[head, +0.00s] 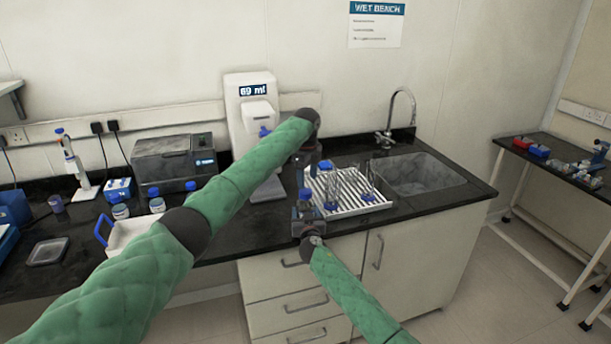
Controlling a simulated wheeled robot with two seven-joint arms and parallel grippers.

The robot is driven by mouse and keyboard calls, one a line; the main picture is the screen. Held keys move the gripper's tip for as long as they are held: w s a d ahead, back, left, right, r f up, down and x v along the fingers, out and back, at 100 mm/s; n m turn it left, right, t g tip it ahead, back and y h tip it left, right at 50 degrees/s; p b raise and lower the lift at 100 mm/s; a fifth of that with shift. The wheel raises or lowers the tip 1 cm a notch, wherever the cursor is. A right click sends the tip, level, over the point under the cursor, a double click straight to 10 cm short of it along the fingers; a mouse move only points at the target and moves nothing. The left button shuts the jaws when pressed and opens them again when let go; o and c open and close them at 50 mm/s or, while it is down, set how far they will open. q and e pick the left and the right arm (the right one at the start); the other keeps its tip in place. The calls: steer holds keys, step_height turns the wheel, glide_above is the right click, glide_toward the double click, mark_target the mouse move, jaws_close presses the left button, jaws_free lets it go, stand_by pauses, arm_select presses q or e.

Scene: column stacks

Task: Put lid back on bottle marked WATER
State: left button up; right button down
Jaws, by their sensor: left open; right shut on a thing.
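My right gripper (305,212) is shut on what looks like a small bottle with a blue top (305,194), held upright in front of the drying rack at the counter's front edge. The fingers hide much of its body, and no WATER marking can be read. My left gripper (323,166) is open, higher and farther back, above the rack's left part. It is small and dark here, and I see nothing clearly between its fingers. Other blue-topped bottles stand on the counter left of my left arm (157,204), (120,211). I cannot make out a separate loose lid.
A white dispenser (250,100) reading 69 ml stands behind my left arm. A grey box device (172,160) and a white tray (122,238) are left.

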mark_target(306, 190)
arm_select(q)
steer(key=shift+d+r+n, duration=0.15)
steer(key=shift+r+n, duration=0.5)
steer(key=shift+n, duration=0.15)
steer(key=shift+w+r+n, duration=0.1)
steer(key=shift+r+n, duration=0.15)
steer(key=shift+n, duration=0.95)
steer(key=n, duration=0.4)
steer(key=shift+r, duration=0.3)
steer(key=n, duration=0.3)
steer(key=shift+a+r, duration=0.1)
steer(key=shift+a, duration=0.15)
steer(key=n, duration=0.5)
steer(key=shift+a+n, duration=0.15)
steer(key=shift+n, duration=0.25)
steer(key=n, duration=0.7)
steer(key=shift+a, duration=0.1)
steer(key=shift+f, duration=3.95)
